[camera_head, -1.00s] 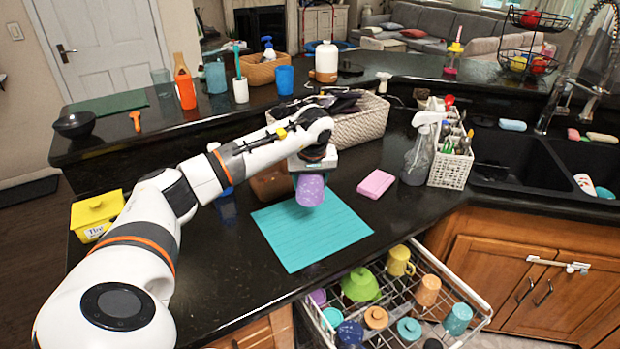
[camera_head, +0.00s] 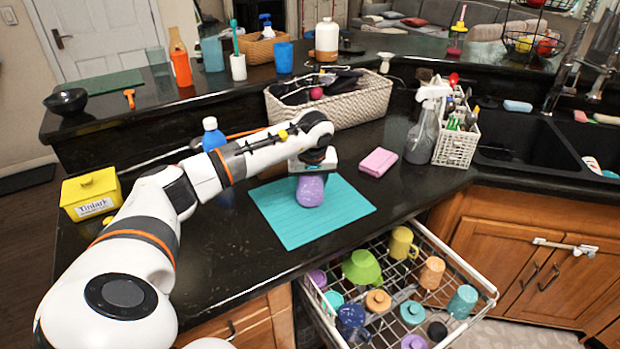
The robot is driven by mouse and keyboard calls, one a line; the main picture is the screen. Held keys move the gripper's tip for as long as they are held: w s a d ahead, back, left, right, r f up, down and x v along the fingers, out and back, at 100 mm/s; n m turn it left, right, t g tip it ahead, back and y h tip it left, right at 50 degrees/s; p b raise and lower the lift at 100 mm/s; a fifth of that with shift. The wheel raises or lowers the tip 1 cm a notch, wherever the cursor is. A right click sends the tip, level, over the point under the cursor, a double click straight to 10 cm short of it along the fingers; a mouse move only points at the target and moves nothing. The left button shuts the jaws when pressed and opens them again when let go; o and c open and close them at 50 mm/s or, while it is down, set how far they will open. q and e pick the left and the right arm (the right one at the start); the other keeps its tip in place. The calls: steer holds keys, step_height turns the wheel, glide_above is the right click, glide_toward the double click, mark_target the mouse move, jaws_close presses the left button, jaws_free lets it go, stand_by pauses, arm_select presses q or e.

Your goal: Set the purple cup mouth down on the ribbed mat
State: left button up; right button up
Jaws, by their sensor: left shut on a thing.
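The purple speckled cup (camera_head: 310,192) is in my left gripper (camera_head: 312,174), over the teal ribbed mat (camera_head: 330,224) on the black counter. The gripper comes at it from above and is shut on it; the fingers are mostly hidden by the hand. The cup hangs below the hand near the mat's middle. I cannot tell whether it touches the mat, and its mouth is not clearly seen. My right gripper is not in view.
A pulled-out dish rack (camera_head: 462,262) with several cups is in front of the mat. A pink sponge (camera_head: 378,162), a spray bottle (camera_head: 424,130) and a white caddy (camera_head: 456,147) stand to the right. A wicker basket (camera_head: 350,112) is behind, a yellow box (camera_head: 91,193) left.

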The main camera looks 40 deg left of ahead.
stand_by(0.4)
arm_select(q)
steer(key=o, duration=1)
steer(key=shift+o, duration=0.2)
steer(key=b+v, duration=0.1)
steer(key=v, duration=1.1)
steer(key=shift+s, duration=0.1)
steer(key=shift+f, duration=0.2)
